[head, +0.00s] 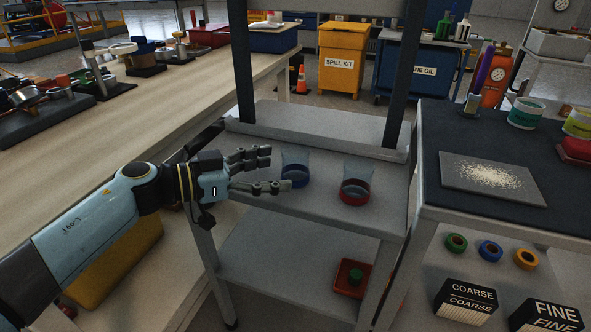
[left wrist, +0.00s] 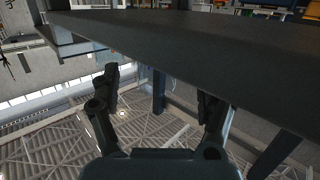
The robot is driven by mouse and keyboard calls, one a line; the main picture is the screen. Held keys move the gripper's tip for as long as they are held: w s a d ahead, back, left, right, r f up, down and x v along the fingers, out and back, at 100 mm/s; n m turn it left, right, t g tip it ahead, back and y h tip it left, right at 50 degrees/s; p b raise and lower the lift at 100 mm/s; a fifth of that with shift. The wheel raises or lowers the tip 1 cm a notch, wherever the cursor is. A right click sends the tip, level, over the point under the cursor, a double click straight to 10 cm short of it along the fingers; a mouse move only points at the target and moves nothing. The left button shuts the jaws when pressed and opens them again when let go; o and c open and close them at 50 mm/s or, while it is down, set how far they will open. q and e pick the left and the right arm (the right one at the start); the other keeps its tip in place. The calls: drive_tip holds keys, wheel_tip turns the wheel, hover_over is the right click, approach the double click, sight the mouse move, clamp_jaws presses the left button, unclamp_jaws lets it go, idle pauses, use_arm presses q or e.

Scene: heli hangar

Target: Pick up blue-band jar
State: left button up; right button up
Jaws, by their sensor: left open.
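The blue-band jar (head: 297,173) is a clear, flared jar with a dark blue band round its lower part. It stands upright on the upper shelf of the grey rack in the head view. My left gripper (head: 280,168) is open just left of the jar, its two fingers pointing right toward it. The lower fingertip overlaps the jar's left edge in the picture; I cannot tell whether they touch. In the left wrist view the open fingers of the gripper (left wrist: 160,92) frame a faint clear shape, too dim to name surely. My right gripper is not in view.
A similar red-band jar (head: 356,190) stands right of the blue one on the shelf (head: 330,212). Dark rack posts rise behind. A long workbench (head: 150,105) lies left, and a dark-topped bench (head: 440,125) with a tray of grains (head: 465,188) lies right.

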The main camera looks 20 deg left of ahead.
sight(295, 169)
use_arm(q)
drive_tip(key=b+x, duration=0.1)
drive_tip(key=x, duration=0.3)
drive_tip(key=shift+w+d+f+b, duration=0.1)
drive_tip(key=shift+d+f+b, duration=0.1)
drive_tip(key=shift+d+b, duration=0.2)
drive_tip(key=shift+w+d, duration=0.2)
drive_tip(key=shift+r, duration=0.1)
drive_tip(key=shift+c, duration=0.4)
drive_tip(key=c, duration=1.1)
drive_tip(key=shift+c, duration=0.6)
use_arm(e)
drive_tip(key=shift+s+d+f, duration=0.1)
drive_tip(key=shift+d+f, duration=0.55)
